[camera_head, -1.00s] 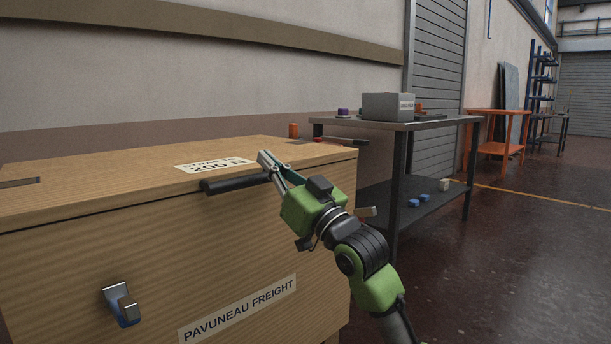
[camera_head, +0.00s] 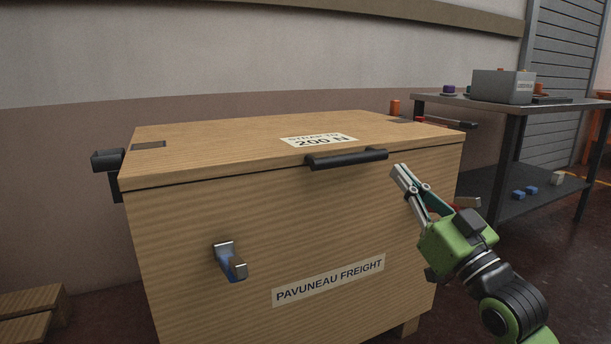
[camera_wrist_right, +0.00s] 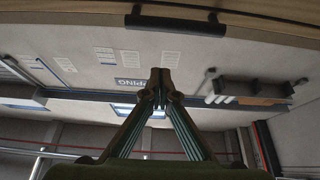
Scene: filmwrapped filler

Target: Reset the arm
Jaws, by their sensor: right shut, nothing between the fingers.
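My right gripper (camera_head: 399,171) is shut and empty, in front of the right part of the wooden crate (camera_head: 190,265). Its fingertips are just right of the black bar handle (camera_head: 346,159) on the lid's front edge, apart from it in the picture. In the right wrist view the closed fingertips (camera_wrist_right: 160,80) sit at the middle, and the handle (camera_wrist_right: 176,24) shows beyond them near the top. The crate's lid (camera_head: 220,137) looks closed. My left gripper is not in view.
A metal latch (camera_head: 230,261) sticks out of the crate's front. A dark workbench (camera_head: 425,98) with a grey box (camera_head: 502,86) stands at the right, with small blue blocks on its lower shelf. Wooden planks (camera_head: 30,308) lie at the lower left. Open floor shows at the right.

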